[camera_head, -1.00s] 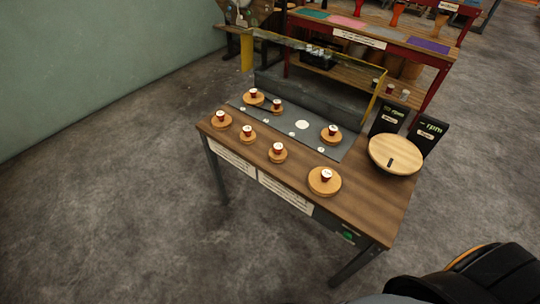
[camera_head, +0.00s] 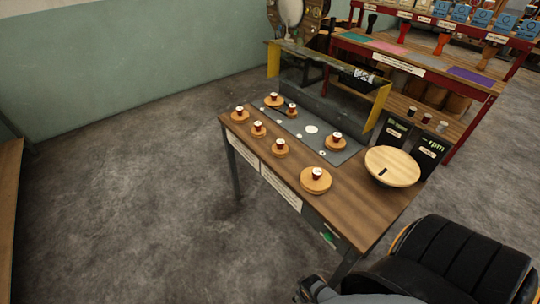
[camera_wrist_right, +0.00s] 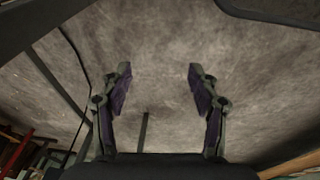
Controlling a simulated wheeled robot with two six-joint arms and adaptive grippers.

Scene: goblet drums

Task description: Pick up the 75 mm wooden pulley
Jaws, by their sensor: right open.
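The largest of these (camera_head: 316,184) is near the front edge. Smaller ones are a front-row pulley (camera_head: 280,150), its left neighbour (camera_head: 258,131), one at the left end (camera_head: 240,117), and a back-left one (camera_head: 274,102). Sizes are unreadable, so I cannot tell which is 75 mm. My right gripper (camera_wrist_right: 159,76) is open and empty above the floor in the wrist view. My left gripper is not seen.
The workbench (camera_head: 356,209) also bears a grey plate (camera_head: 333,155), a large wooden disc (camera_head: 393,162) and two black rpm displays (camera_head: 429,151). A yellow-ended rack (camera_head: 377,107) stands behind the plate. A red-framed shelf (camera_head: 470,92) is farther back. The floor left of the bench is clear.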

